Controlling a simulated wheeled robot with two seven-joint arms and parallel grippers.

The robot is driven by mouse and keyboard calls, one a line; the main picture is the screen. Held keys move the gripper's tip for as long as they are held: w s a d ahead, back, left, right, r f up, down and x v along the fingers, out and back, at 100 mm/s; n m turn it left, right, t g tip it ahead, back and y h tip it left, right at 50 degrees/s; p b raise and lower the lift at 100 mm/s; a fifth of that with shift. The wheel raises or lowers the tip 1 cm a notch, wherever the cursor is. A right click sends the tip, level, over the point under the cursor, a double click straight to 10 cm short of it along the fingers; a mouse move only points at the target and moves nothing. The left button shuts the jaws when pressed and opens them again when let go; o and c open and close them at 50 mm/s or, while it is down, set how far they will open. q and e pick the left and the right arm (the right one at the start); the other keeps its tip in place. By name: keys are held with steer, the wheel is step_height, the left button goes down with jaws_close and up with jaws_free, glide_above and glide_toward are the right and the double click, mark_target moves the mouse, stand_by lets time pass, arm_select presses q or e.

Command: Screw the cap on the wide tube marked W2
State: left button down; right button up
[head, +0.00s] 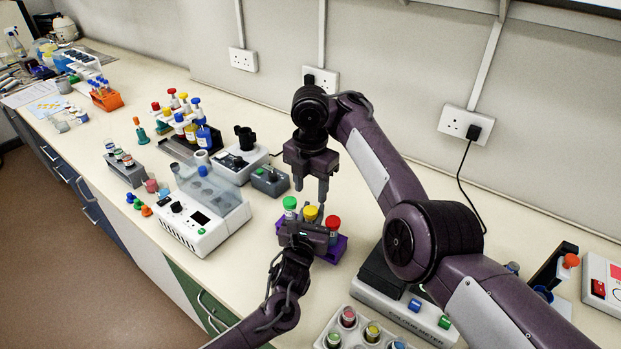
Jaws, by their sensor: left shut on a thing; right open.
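A purple rack (335,250) in the middle of the bench holds wide tubes with a green cap (290,203), a yellow cap (310,213) and a red cap (333,222). The marking W2 cannot be read on any tube. My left gripper (308,232) comes in low from the front and is shut at the middle tube, just below the yellow cap; its body hides most of that tube. My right gripper (311,193) points down, open and empty, with its fingertips close above the yellow cap. Whether that cap is fully seated cannot be told.
A white device with a clear lid (205,212) stands left of the rack, with a small grey device (270,180) behind it. A white tray of vials (352,330) and a column meter (400,315) stand at the front right. My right arm hides bench behind it.

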mark_target(310, 210)
step_height(310, 210, down, 6)
steer(key=shift+r, duration=0.15)
stand_by(0.3)
steer(key=c, duration=1)
steer(key=m, duration=1)
steer(key=o, duration=1.1)
steer(key=shift+c, duration=0.2)
